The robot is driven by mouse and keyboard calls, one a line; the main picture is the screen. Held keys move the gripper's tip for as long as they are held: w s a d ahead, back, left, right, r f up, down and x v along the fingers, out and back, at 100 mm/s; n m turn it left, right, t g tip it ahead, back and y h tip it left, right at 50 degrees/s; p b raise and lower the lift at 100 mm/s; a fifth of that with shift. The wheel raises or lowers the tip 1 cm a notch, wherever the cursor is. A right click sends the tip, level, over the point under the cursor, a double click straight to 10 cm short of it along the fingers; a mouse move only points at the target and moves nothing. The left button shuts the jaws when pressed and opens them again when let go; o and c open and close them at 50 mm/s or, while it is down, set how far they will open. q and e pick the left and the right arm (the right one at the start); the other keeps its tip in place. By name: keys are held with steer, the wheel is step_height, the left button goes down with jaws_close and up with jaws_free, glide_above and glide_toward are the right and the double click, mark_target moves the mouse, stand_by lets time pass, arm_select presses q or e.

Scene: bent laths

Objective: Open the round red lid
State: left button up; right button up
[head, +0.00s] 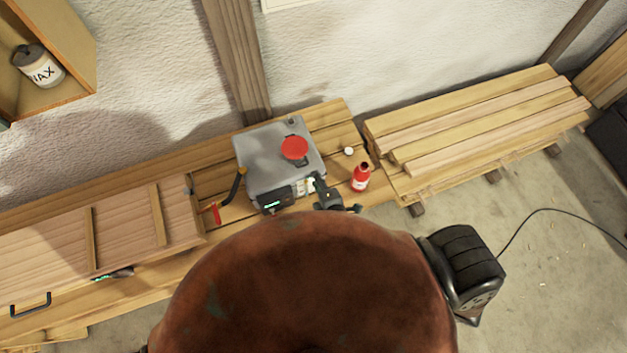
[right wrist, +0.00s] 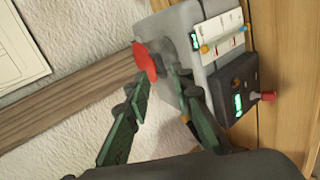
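The round red lid (head: 294,148) sits on top of a grey box (head: 262,165) on the wooden bench. It looks closed and lies flat. In the right wrist view the red lid (right wrist: 146,62) shows nearly edge-on against the grey box (right wrist: 176,28). My right gripper (head: 316,182) is at the front right edge of the box, below the lid in the picture. In the right wrist view its two green fingers (right wrist: 160,84) are spread, with nothing between them. The tips point toward the lid, and I cannot tell whether they touch it. My left gripper is not in view.
A red bottle (head: 361,178) and a small white round thing (head: 348,151) stand right of the box. Stacked planks (head: 470,120) lie farther right. A red-handled tool (head: 212,212) and a wooden case (head: 120,232) lie left. A WAX can (head: 40,68) stands on a shelf.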

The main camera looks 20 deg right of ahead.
mark_target(303, 165)
steer(key=shift+n, duration=0.6)
steer(key=b+x, duration=0.1)
steer(key=x, duration=0.2)
steer(key=a+b+x, duration=0.1)
steer(key=b+x, duration=0.1)
steer(key=x, duration=0.1)
steer(key=a+b+x, duration=0.1)
steer(key=x, duration=0.2)
steer(key=shift+w+f+b, duration=0.15)
steer(key=shift+w+b, duration=0.15)
steer(key=shift+w, duration=0.1)
steer(key=shift+x, duration=0.85)
jaws_close()
steer(key=shift+r, duration=0.2)
